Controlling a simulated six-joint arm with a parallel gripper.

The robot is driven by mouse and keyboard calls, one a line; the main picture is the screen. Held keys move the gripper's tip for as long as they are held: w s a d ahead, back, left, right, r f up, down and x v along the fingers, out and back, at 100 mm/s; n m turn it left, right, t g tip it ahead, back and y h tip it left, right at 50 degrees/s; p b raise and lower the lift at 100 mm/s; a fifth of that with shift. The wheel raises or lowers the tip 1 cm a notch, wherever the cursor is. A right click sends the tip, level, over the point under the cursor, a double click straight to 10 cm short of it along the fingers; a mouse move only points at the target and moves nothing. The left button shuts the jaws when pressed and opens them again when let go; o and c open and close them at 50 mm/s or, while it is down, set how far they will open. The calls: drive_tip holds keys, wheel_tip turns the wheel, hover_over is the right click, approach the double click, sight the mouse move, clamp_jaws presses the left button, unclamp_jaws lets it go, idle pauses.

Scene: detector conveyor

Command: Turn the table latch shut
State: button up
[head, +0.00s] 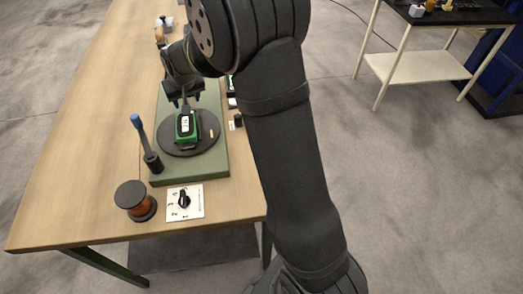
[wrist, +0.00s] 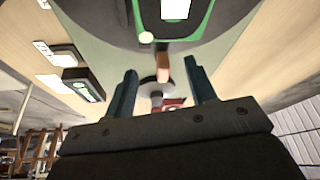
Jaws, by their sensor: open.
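A black round turntable (head: 213,143) sits on a green base plate (head: 218,170) and carries a green device with a white label (head: 186,124). The device also shows at the top of the wrist view (wrist: 200,20). By the turntable's edge, a small latch with an orange-brown lever (wrist: 163,69) and a grey round pivot (wrist: 150,82) shows in the wrist view. The lever points toward the turntable. My gripper (head: 183,101) is open, with its fingers (wrist: 160,66) on either side of the lever in the picture; I cannot tell whether they touch it. In the head view my gripper and arm hide the latch.
A blue-handled tool (head: 139,130) stands upright at the plate's front left corner. A copper wire spool (head: 134,199) and a white card with a black knob (head: 195,205) lie in front. Dark boxes (wrist: 85,84) lie beside the plate. The wooden bench's left side (head: 75,150) is clear.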

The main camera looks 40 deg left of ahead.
drive_tip(key=m+t, duration=0.1)
drive_tip(key=m, duration=0.2)
drive_tip(key=shift+s+m+h, duration=0.15)
drive_tip(key=shift+m+h, duration=0.15)
drive_tip(key=shift+h, duration=0.1)
drive_tip(key=s+v, duration=0.1)
drive_tip(key=v, duration=2.3)
drive_tip(key=w+d+f+g+h, duration=0.1)
drive_tip(key=d+f, duration=0.9)
drive_tip(key=d, duration=0.2)
drive_tip(key=w+d+f+g+h, duration=0.1)
drive_tip(key=d+f+h, duration=0.1)
drive_tip(key=d+f, duration=0.8)
drive_tip(key=d, duration=0.3)
drive_tip(key=shift+w+g, duration=0.25)
drive_tip(key=shift+g, duration=0.15)
drive_tip(key=shift+d, duration=0.1)
drive_tip(key=a+r+t+y, duration=0.1)
drive_tip(key=a+r, duration=0.5)
drive_tip(key=a, duration=0.3)
drive_tip(key=a+r+t, duration=0.1)
drive_tip(key=a+r, duration=0.5)
drive_tip(key=a, duration=0.3)
drive_tip(key=shift+w+r+y, duration=0.25)
drive_tip(key=shift+r+y, duration=0.1)
drive_tip(key=shift+y, duration=0.05)
